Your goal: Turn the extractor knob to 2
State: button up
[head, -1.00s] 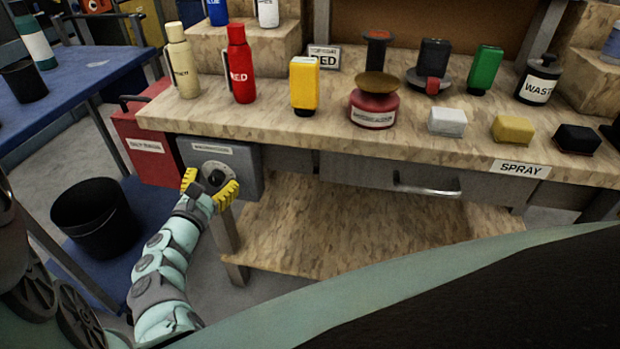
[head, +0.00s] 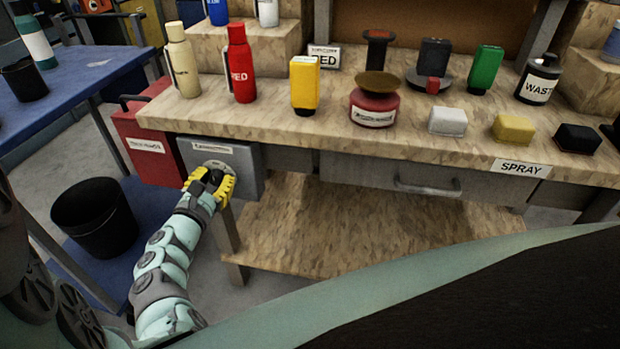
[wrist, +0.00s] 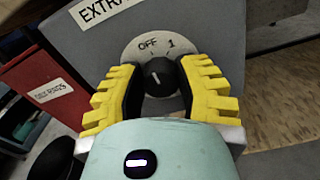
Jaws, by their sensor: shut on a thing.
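The extractor knob (wrist: 160,76) is black and round with a white pointer line, on a pale dial plate (wrist: 131,50). "OFF" and "1" show at the top of the dial. The pointer points up and slightly left, nearer to "OFF". Any "2" is out of sight. The dial is on the front of a grey box (head: 249,166) under the bench's left end. My gripper (wrist: 159,80) has its yellow, black-padded fingers shut on the knob from both sides. In the head view my gripper (head: 209,182) covers the knob and much of the dial.
A red bin (head: 142,150) stands left of the grey box, with a black bucket (head: 95,217) below it. The wooden bench top (head: 400,155) overhangs above, holding bottles and blocks. A drawer with a handle (head: 428,188) is to the right. A lower shelf (head: 330,230) is bare.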

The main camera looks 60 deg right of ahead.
grip_shut()
jog(key=shift+m, duration=0.3)
jog(key=shift+f+m+b, duration=0.15)
jog(key=shift+m+b, duration=0.35)
jog(key=shift+b, duration=0.1)
jog(key=m+b, duration=0.4)
jog(key=m, duration=0.2)
jog(key=shift+f, duration=0.15)
jog(key=m+b, duration=0.4)
jog(key=m, duration=0.1)
jog(key=shift+s+d+f+m+b, duration=0.1)
jog(key=shift+s+m+b, duration=0.1)
jog(key=shift+m+b, duration=1.15)
jog(key=shift+m, duration=0.25)
